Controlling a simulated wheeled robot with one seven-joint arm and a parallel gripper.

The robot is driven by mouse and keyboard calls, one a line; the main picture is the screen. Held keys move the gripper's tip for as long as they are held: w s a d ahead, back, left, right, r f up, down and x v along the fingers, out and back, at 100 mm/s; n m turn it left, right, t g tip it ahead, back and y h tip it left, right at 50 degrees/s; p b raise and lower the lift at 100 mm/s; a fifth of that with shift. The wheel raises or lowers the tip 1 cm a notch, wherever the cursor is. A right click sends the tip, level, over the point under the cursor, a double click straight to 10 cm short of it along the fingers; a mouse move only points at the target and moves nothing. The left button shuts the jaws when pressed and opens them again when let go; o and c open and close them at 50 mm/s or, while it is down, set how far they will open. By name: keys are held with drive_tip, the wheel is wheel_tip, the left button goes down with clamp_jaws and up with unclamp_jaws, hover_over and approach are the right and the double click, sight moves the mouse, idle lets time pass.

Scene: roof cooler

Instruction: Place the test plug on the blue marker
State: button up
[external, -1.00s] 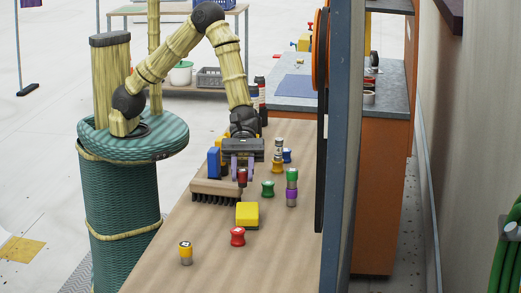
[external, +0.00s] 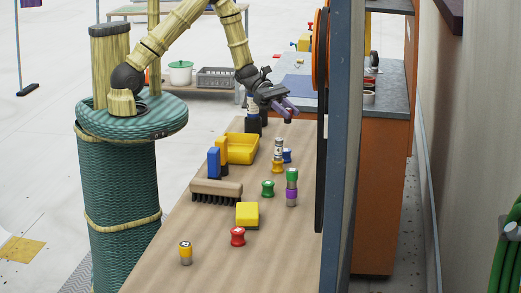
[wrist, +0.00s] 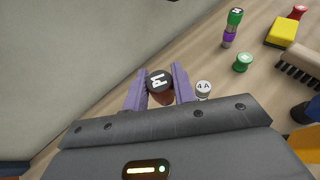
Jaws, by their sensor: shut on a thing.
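My gripper (external: 286,107) is at the far end of the table, above the top and tilted to the right. In the wrist view its purple fingers are shut on a reddish-brown plug (wrist: 160,83) with a black lettered cap, which I take as the test plug. The external view barely shows the plug. A small blue spool-shaped piece (external: 288,156), likely the blue marker, stands on the table nearer the camera than my gripper, beside a white-capped stack (external: 278,150). I cannot make out the blue piece in the wrist view; the white cap (wrist: 203,88) shows right of the plug.
A green-over-purple stack (external: 291,186), a green spool (external: 268,188), a yellow block (external: 246,214) and a red spool (external: 238,237) stand nearer the camera. A brush (external: 216,188), a blue block (external: 213,163) and a yellow tray (external: 243,148) lie left. A wall panel (external: 343,150) borders the right.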

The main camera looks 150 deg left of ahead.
drive_tip(key=shift+s+a+r+n+y, duration=0.1)
drive_tip(key=shift+s+a+n+y, duration=0.15)
drive_tip(key=shift+s, duration=0.35)
drive_tip(key=shift+s+a+n+y, duration=0.15)
drive_tip(key=shift+s+a, duration=0.2)
drive_tip(key=shift+s, duration=0.25)
drive_tip(key=p, duration=0.1)
hover_over(286, 150)
drive_tip(key=shift+s+f, duration=0.1)
drive_tip(key=shift+f, duration=2.8)
drive_tip(key=shift+f+p, duration=0.5)
drive_tip(key=shift+f, duration=1.55)
